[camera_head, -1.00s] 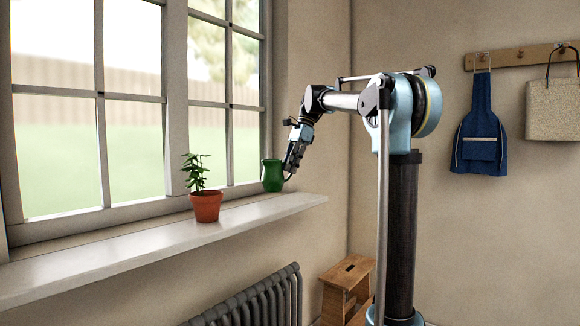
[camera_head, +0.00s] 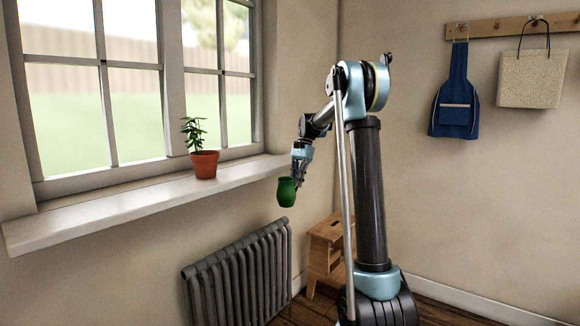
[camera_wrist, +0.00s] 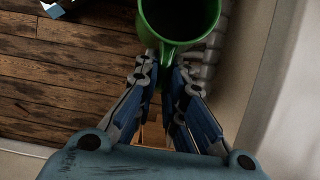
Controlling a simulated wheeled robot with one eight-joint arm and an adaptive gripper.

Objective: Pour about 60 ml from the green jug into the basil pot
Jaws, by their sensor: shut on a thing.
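The green jug (camera_head: 286,193) hangs from my gripper (camera_head: 297,180) in the air in front of the windowsill's right end, a little below sill height. It looks slightly tilted in the head view. In the wrist view my gripper (camera_wrist: 163,68) is shut on the handle, and the jug (camera_wrist: 147,27) shows from above with a dark inside; its liquid level cannot be told. The basil pot (camera_head: 204,165), terracotta with a green leafy plant (camera_head: 194,133), stands upright on the sill, to the left of the jug and apart from it.
The white windowsill (camera_head: 120,205) is bare around the pot, with the window behind it. A grey radiator (camera_head: 240,275) stands below the sill. A wooden step stool (camera_head: 326,232) is beside it, near the wall. A blue apron (camera_head: 455,108) and a bag (camera_head: 532,78) hang on the right wall.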

